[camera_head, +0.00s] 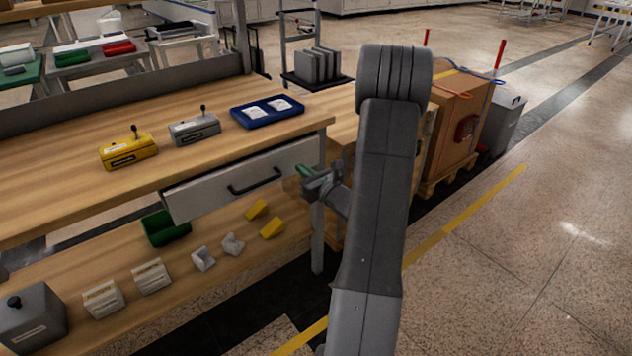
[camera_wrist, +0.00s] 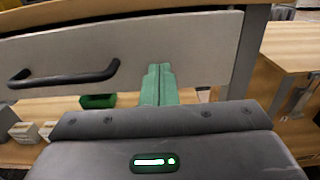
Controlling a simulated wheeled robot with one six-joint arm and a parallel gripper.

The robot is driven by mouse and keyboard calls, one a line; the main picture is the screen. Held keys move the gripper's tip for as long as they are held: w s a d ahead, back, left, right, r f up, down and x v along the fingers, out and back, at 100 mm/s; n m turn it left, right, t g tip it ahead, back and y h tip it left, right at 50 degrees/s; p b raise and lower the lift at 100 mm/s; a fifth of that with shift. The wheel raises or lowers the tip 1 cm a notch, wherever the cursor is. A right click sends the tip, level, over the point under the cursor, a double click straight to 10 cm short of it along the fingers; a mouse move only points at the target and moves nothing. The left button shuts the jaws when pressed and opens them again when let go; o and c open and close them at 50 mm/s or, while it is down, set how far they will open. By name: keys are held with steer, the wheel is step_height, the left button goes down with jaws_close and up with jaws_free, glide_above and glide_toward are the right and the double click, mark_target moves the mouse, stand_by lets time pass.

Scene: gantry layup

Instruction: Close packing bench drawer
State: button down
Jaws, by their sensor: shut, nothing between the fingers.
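The packing bench (camera_head: 60,195) has a wooden top, and its pale grey drawer (camera_head: 205,197) sits under the front edge. The drawer front also fills the upper wrist view (camera_wrist: 130,50). Its black bar handle (camera_head: 255,182) shows at the left of the wrist view (camera_wrist: 65,75). How far the drawer stands out is hard to tell. My gripper (camera_head: 303,170), with green fingers (camera_wrist: 160,85), is shut and empty. It is at the drawer front's right end, right of the handle. I cannot tell whether the fingertips touch the panel.
The bench's right leg (camera_head: 317,235) is close to my gripper. A blue tray (camera_head: 267,111), a yellow box (camera_head: 128,152) and a grey box (camera_head: 195,129) stand on top. The lower shelf holds a green bin (camera_head: 166,228) and several small parts. A large carton (camera_head: 455,125) stands behind my arm.

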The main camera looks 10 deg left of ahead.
mark_target(293, 160)
steer(key=shift+x, duration=1.35)
steer(key=x, duration=0.4)
steer(key=shift+b, duration=0.4)
steer(key=shift+w+r, duration=0.15)
steer(key=shift+r, duration=0.05)
